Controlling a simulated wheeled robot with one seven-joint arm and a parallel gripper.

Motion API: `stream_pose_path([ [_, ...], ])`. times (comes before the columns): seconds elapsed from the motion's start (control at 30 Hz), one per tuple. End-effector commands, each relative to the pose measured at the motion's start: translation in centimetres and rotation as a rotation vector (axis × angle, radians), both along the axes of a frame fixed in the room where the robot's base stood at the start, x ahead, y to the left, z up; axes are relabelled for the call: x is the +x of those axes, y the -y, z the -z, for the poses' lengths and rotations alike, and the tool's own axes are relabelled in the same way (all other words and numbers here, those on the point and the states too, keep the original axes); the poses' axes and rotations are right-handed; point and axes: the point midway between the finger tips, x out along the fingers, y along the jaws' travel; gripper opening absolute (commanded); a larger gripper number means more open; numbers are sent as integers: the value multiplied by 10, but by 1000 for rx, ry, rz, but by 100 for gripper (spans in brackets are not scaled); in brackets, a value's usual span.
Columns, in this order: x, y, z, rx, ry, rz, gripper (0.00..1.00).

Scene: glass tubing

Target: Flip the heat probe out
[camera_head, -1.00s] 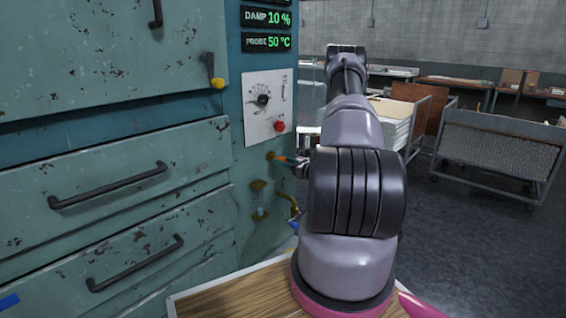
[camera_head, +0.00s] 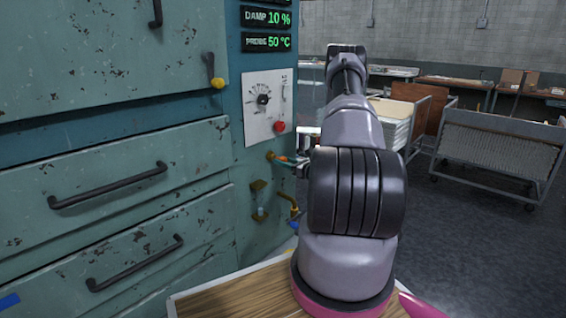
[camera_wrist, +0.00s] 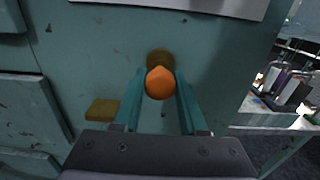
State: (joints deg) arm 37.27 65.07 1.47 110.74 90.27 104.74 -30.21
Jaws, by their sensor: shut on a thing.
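In the head view the brass fitting (camera_head: 270,155) sits below the red button, with the probe (camera_head: 283,158) sticking out to the right. My gripper (camera_wrist: 160,84) has its two teal fingers on either side of the orange end and is shut on it. In the head view my gripper (camera_head: 296,162) is small and partly hidden by my arm. The PROBE display (camera_head: 266,42) reads 50 °C.
A white dial plate (camera_head: 267,107) with a red button (camera_head: 279,127) is above the probe. A brass bracket (camera_head: 258,200) and a bent brass pipe (camera_head: 294,206) are below it. Drawers with black handles (camera_head: 108,186) fill the left. Carts (camera_head: 499,150) stand to the right on open floor.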

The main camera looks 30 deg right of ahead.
Motion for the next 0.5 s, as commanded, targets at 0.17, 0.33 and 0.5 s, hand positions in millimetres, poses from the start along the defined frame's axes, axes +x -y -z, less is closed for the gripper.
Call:
stream_pose_path([
  [0.17, -29, 13, 1, 1, -4, 7, 0],
  [0.33, -62, 25, 1, 0, -2, 6, 0],
  [0.5, -74, 28, 0, 0, -1, 3, 0],
])
